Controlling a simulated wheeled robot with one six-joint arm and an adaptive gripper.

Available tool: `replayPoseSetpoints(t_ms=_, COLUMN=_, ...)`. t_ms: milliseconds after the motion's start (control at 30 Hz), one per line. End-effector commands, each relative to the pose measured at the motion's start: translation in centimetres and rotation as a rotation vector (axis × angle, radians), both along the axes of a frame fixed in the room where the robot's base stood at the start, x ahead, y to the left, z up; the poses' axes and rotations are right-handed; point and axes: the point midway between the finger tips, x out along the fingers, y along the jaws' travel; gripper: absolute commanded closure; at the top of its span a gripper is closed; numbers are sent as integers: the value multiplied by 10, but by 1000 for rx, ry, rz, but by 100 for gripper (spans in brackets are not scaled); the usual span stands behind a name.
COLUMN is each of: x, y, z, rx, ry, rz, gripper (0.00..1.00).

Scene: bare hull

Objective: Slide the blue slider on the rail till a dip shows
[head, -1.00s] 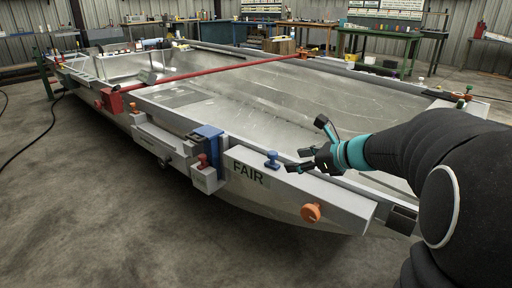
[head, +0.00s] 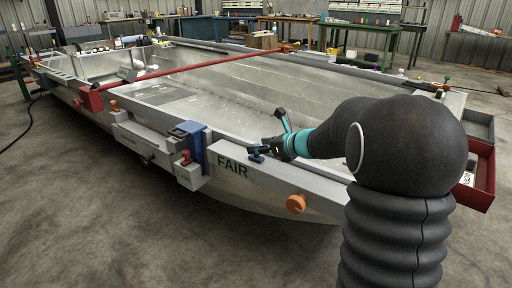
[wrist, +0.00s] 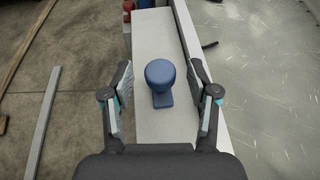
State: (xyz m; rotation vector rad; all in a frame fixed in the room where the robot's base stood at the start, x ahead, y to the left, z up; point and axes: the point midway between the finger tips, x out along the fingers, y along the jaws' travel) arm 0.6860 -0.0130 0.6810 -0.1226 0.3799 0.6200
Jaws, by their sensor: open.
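The blue slider (head: 256,153) has a round knob on a small foot. It sits on the pale top of the rail (head: 275,173), a long box marked FAIR along the hull's near edge. My gripper (head: 268,134) is at the slider, its fingers spread. In the wrist view the slider (wrist: 160,75) stands between the two open fingers of my gripper (wrist: 161,66), with a gap on each side. No dip shows on the visible rail top (wrist: 160,30).
A blue clamp (head: 192,145) and a red knob (head: 186,157) are left of the rail's lettering. An orange knob (head: 296,204) sticks out of its front face. A red bar (head: 190,67) crosses the open hull. A red-walled tray (head: 482,180) is at right.

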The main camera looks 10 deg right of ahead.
Motion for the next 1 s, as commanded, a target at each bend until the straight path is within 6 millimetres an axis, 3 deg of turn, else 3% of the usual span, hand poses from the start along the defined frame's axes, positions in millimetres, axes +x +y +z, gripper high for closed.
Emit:
replayPoseSetpoints(t_ms=200, x=13, y=10, z=-7, rx=0, ry=0, rz=0, gripper=41)
replayPoseSetpoints(t_ms=500, x=14, y=11, z=-7, rx=-1, ry=-1, rz=0, gripper=41)
replayPoseSetpoints(t_ms=533, x=14, y=11, z=-7, rx=-1, ry=-1, rz=0, gripper=43)
replayPoseSetpoints(t_ms=767, x=14, y=11, z=-7, rx=-1, ry=-1, rz=0, gripper=100)
replayPoseSetpoints(t_ms=1000, x=12, y=12, z=-7, rx=-1, ry=-1, rz=5, gripper=100)
